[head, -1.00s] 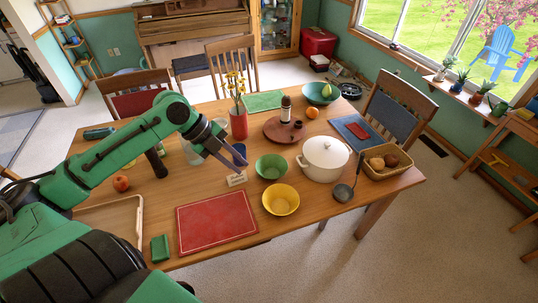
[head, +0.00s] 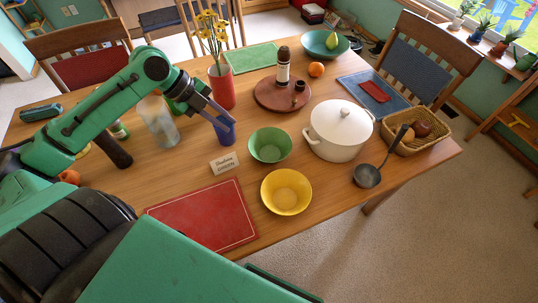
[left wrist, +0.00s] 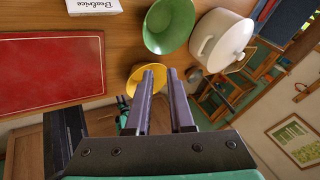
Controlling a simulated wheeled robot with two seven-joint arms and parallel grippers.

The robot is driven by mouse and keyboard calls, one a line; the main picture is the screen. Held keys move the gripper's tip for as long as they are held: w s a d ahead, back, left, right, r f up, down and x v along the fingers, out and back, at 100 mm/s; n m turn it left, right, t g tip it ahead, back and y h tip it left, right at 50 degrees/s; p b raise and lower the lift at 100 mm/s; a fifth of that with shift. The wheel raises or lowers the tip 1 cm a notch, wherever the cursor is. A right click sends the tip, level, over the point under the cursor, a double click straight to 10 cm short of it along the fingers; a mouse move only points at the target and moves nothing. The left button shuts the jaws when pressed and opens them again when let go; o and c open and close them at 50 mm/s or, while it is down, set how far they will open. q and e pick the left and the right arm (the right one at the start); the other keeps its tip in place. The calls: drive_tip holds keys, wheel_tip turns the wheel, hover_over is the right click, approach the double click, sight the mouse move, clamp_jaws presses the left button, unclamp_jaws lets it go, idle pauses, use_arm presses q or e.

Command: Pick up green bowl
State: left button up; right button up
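The green bowl (head: 270,145) stands upright on the wooden table, between the yellow bowl and the red plate with the bottle. It looks empty. In the left wrist view the green bowl (left wrist: 168,25) is near the top, ahead of the fingertips. My left gripper (head: 230,122) is above the table, to the left of the green bowl and apart from it, in front of a blue cup (head: 226,134). In the left wrist view my left gripper (left wrist: 163,72) has its two fingers apart with nothing held between them. My right gripper is not in view.
A yellow bowl (head: 286,191) is just in front of the green one, and a white lidded pot (head: 337,140) is at its right. A name card (head: 224,163) and red placemat (head: 203,215) lie to the left. A red vase (head: 222,88) with flowers stands behind.

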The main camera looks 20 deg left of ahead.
use_arm(q)
drive_tip(key=b, duration=0.5)
approach(259, 158)
drive_tip(key=a, duration=0.3)
drive_tip(key=b+x, duration=0.1)
drive_tip(key=x, duration=0.1)
drive_tip(key=b+x, duration=0.1)
drive_tip(key=x, duration=0.1)
drive_tip(key=w+b+x, duration=0.1)
drive_tip(key=x, duration=0.2)
drive_tip(key=shift+d+r, duration=0.1)
drive_tip(key=x, duration=0.6)
drive_tip(key=shift+s+d, duration=0.1)
drive_tip(key=shift+d, duration=0.1)
clamp_jaws()
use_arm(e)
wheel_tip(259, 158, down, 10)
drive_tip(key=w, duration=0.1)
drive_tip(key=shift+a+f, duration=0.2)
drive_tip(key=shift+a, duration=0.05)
use_arm(q)
drive_tip(key=shift+s, duration=0.1)
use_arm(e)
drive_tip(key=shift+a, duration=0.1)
